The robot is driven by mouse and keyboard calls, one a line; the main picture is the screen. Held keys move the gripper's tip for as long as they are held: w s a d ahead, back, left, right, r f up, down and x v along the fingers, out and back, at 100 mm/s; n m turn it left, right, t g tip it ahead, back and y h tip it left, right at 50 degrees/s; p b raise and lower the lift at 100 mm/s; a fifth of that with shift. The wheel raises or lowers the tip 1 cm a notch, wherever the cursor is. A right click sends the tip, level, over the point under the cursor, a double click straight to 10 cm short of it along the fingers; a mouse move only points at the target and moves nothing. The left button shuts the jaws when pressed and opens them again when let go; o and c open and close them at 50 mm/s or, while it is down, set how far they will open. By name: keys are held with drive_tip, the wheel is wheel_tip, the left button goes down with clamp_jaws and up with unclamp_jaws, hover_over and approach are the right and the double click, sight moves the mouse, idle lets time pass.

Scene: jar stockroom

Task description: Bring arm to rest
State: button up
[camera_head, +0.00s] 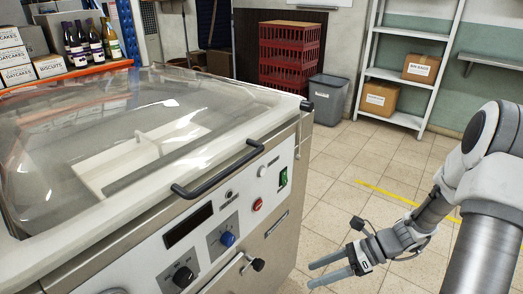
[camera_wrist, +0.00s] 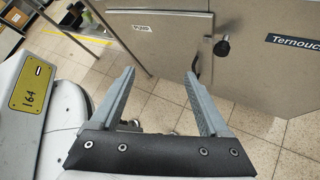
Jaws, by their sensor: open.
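My gripper (camera_head: 330,272) is low at the right of the machine in the head view, in front of its steel side and over the tiled floor. In the wrist view my gripper (camera_wrist: 163,78) has its two grey fingers spread apart with nothing between them. The arm is bent, coming down from the right edge of the head view. The gripper appears to touch nothing.
A large machine (camera_head: 283,228) with a closed clear lid (camera_head: 190,110) and a black handle (camera_head: 218,172) fills the left. A grey bin (camera_head: 328,98), red crates (camera_head: 290,55) and a white shelf (camera_head: 393,118) with boxes stand behind. Tiled floor (camera_head: 345,190) between is clear.

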drive_tip(key=s+r+n+t+h, duration=0.3)
drive_tip(key=s+r+n+h, duration=0.2)
drive_tip(key=r+n, duration=0.6)
drive_tip(key=s+r+n+t+h, duration=0.3)
drive_tip(key=s+r+n+h, duration=0.3)
drive_tip(key=r+n, duration=0.6)
drive_tip(key=shift+s+r+h, duration=0.25)
drive_tip(key=shift+r+h, duration=0.05)
drive_tip(key=shift+r, duration=0.5)
idle(0.5)
